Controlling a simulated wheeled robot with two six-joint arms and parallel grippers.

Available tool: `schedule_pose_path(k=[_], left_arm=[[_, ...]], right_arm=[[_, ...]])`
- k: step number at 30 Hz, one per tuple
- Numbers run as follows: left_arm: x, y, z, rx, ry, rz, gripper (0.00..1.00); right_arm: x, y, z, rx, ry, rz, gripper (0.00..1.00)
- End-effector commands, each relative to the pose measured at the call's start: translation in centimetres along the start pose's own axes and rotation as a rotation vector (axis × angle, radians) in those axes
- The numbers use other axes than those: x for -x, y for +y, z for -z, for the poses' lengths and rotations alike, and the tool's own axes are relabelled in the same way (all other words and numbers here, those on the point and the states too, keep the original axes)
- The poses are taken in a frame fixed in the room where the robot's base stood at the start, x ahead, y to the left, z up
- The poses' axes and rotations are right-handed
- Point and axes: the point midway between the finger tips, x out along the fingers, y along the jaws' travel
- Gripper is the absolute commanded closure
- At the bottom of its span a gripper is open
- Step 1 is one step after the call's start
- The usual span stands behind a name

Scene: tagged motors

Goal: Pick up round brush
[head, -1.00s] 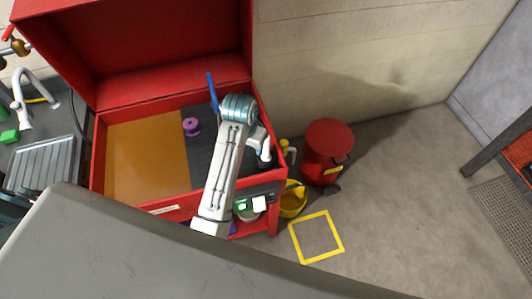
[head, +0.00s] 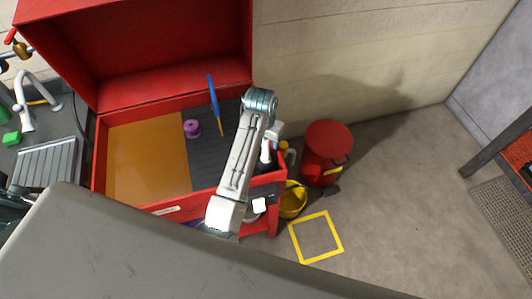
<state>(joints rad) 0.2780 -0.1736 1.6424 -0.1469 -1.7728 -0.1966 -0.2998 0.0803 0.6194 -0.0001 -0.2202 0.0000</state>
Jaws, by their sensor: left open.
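A slim brush-like tool (head: 213,98) with a blue upper part and a tan lower end lies in the red open-lidded basin, on its dark grey right half; I take it for the round brush. My left arm reaches up over the basin's right side and bends down at its far end. My left gripper (head: 265,158) is small and partly hidden by the arm, over the basin's right rim, apart from the brush and to its lower right. It is open, with nothing seen in it. My right gripper is out of view.
A purple round part (head: 192,128) lies in the basin (head: 98,165) left of the brush. A red can (head: 327,150) and yellow bucket (head: 292,200) stand to the right. The raised red lid (head: 150,50) blocks the back. A yellow square (head: 316,237) marks bare floor.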

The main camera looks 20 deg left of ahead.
Motion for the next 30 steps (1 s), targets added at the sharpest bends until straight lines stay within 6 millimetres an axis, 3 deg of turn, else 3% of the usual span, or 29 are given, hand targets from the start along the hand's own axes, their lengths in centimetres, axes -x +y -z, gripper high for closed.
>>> schedule_pose_path(k=[1,6,13,21,30], left_arm=[[-0.3,0.0,-0.2,0.000,-0.005,-0.001,0.50],[-2.2,0.0,-0.1,0.001,0.000,0.000,0.50],[-2.5,0.0,-0.1,0.001,0.001,0.000,0.50],[-2.5,0.0,-0.1,0.001,0.001,0.000,0.98],[-2.1,0.0,0.1,0.001,0.003,0.000,0.98]], right_arm=[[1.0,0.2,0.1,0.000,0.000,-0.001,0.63],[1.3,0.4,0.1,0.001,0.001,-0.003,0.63],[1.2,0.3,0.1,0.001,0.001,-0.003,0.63],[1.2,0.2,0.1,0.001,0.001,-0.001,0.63],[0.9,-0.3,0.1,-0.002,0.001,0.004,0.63]])
